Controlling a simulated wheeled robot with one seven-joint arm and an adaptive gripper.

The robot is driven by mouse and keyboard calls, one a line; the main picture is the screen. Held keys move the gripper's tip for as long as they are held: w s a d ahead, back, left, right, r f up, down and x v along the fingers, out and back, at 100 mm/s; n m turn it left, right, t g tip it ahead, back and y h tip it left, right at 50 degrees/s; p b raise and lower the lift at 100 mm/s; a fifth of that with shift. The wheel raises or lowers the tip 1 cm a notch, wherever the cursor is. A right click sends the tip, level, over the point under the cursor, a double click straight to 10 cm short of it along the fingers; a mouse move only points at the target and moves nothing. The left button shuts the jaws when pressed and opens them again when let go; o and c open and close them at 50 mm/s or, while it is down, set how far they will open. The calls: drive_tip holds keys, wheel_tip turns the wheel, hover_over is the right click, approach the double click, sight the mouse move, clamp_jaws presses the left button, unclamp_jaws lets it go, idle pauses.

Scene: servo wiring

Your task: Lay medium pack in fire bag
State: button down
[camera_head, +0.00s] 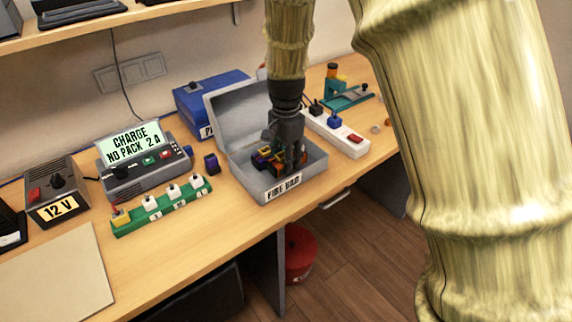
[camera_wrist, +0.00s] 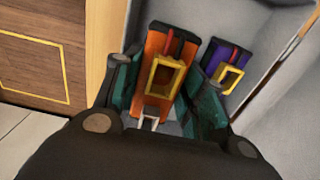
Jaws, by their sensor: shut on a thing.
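The fire bag (camera_head: 241,115) is a grey, labelled box with its lid standing open, on the bench. My gripper (camera_head: 292,165) points down inside it. In the wrist view, my gripper (camera_wrist: 160,88) is shut on an orange pack (camera_wrist: 157,108) with a yellow connector frame and red and black leads, between teal finger pads. A purple pack (camera_wrist: 228,60) with a yellow connector lies inside the box to the right of the orange one. In the head view the packs are partly hidden by my gripper. I cannot tell whether the orange pack touches the box floor.
A charger (camera_head: 140,160) reads "CHARGE NO PACK 2 A". A green strip with several plugs (camera_head: 160,205) and a small dark blue block (camera_head: 211,163) stand left of the box. A blue case (camera_head: 200,97) is behind, a white power strip (camera_head: 338,135) to the right. The front-left bench holds a pale mat (camera_head: 55,275).

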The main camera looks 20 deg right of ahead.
drive_tip(key=shift+f, duration=0.8)
drive_tip(key=c, duration=1.1)
unclamp_jaws()
wheel_tip(320, 180, up, 13)
drive_tip(key=shift+r+b, duration=0.15)
drive_tip(key=shift+b, duration=0.3)
